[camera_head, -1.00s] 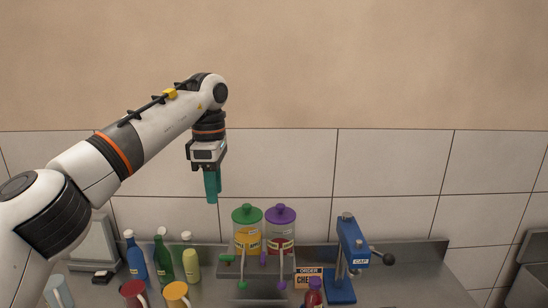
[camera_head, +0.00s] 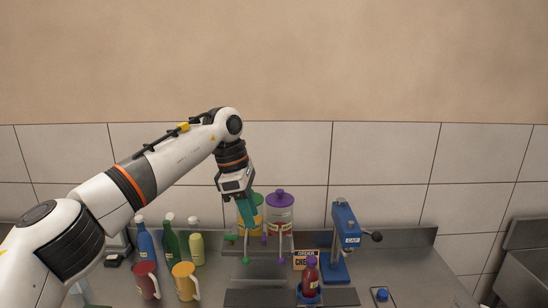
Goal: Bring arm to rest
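No object shows below the fingertips. My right gripper is not in view.
A purple-lidded jar (camera_head: 281,212) stands beside the green-lidded one. A blue capping press (camera_head: 341,240) and a red bottle with a purple cap (camera_head: 311,277) are to the right. Blue, green and pale bottles, a red mug (camera_head: 146,281) and a yellow mug (camera_head: 184,283) stand at left. A blue cap (camera_head: 382,294) lies front right.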

